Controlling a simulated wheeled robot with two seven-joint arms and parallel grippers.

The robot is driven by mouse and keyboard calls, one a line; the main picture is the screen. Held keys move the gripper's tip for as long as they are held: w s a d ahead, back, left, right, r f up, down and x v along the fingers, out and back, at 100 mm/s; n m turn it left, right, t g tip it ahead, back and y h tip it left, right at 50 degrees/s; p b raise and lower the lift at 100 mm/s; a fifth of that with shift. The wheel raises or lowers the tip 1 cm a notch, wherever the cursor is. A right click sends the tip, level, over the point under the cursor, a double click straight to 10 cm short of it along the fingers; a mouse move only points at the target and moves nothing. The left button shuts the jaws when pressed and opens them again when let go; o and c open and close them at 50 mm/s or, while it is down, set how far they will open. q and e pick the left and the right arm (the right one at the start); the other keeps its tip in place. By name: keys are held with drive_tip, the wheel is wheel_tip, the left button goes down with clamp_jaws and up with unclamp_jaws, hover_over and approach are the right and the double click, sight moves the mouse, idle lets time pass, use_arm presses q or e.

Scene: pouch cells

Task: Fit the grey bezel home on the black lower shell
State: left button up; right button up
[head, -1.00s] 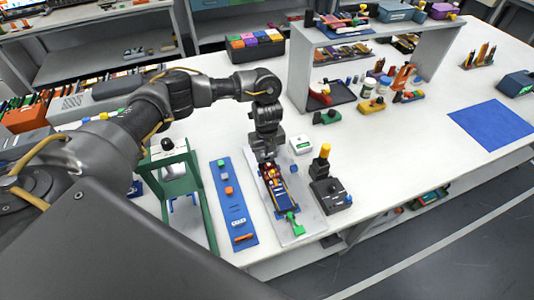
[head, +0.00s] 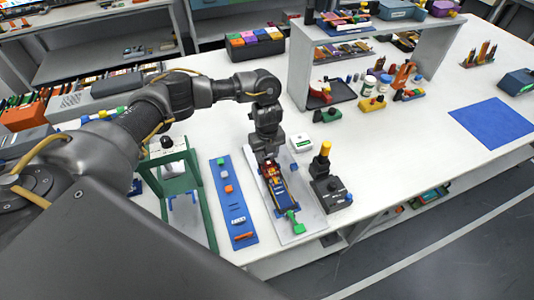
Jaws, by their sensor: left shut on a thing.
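My left gripper (head: 268,158) points down over the back part of a narrow fixture. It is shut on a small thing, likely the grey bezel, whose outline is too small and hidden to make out. Below and in front of the fingers is a long dark-blue and black assembly (head: 280,192) with orange and yellow parts at its back end and a green clamp-like piece (head: 293,217) at its front end. The black lower shell cannot be told apart from this assembly. I cannot tell whether the held thing touches it. My right gripper is not in view.
The assembly sits on a light grey plate (head: 311,226). A blue strip (head: 236,210) with small parts and a green frame (head: 211,215) stand left. The table's right half has free room.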

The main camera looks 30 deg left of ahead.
sight(267, 157)
use_arm(q)
drive_tip(key=shift+f+b, duration=0.3)
drive_tip(key=shift+f, duration=0.3)
drive_tip(key=o, duration=1)
wheel_tip(267, 157, up, 11)
drive_tip(key=shift+f, duration=0.1)
